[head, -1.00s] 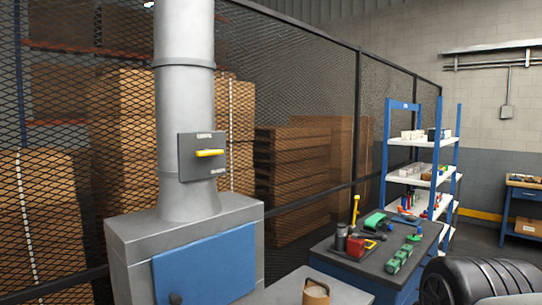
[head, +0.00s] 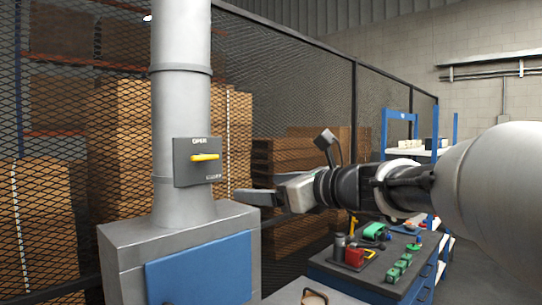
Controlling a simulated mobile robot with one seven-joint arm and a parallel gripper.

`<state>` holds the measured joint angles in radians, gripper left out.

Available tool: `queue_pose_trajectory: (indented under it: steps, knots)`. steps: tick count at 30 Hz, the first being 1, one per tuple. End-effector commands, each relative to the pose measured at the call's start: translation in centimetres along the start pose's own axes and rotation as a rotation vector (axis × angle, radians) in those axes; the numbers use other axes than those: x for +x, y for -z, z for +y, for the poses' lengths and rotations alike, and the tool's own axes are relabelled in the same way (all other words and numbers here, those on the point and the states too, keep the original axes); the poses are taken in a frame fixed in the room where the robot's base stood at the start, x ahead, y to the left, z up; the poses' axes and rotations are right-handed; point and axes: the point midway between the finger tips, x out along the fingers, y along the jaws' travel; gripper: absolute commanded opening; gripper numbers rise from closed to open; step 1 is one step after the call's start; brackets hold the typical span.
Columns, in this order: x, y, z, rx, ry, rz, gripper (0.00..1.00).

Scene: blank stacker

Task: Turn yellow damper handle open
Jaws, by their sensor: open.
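The yellow damper handle (head: 205,157) lies about horizontal on a dark grey plate (head: 190,173) fixed to the grey vertical duct (head: 181,110). The word OPEN shows at the plate's top; the lower label is too small to read surely. My gripper (head: 245,196) reaches in from the right, its fingers pointing left toward the duct. It is open, to the right of and a little lower than the handle, and looks apart from it. The far finger is partly hidden.
A grey cabinet with a blue door (head: 200,270) stands under the duct. A wire mesh fence (head: 290,70) runs behind. A dark workbench (head: 345,268) with tools is at lower right, below my arm. Blue-framed shelves (head: 384,135) stand farther back.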

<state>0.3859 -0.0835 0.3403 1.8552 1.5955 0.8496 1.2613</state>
Motion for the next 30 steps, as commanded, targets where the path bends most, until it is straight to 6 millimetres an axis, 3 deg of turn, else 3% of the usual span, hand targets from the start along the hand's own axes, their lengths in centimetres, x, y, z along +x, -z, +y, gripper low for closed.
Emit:
queue_pose_trajectory:
  steps: [1, 3, 6, 11, 30]
  knots:
    - [0.3, -2.0, -0.1, 0.059, -0.008, -0.055, 0.81]
    - [0.6, -3.8, 0.0, 0.119, -0.016, -0.108, 0.81]
    - [1.0, -4.8, 0.1, 0.157, -0.025, -0.141, 0.81]
    - [2.8, -5.1, 0.1, 0.160, -0.028, -0.143, 0.81]
    - [15.7, -7.1, 0.4, 0.157, -0.027, -0.142, 0.81]
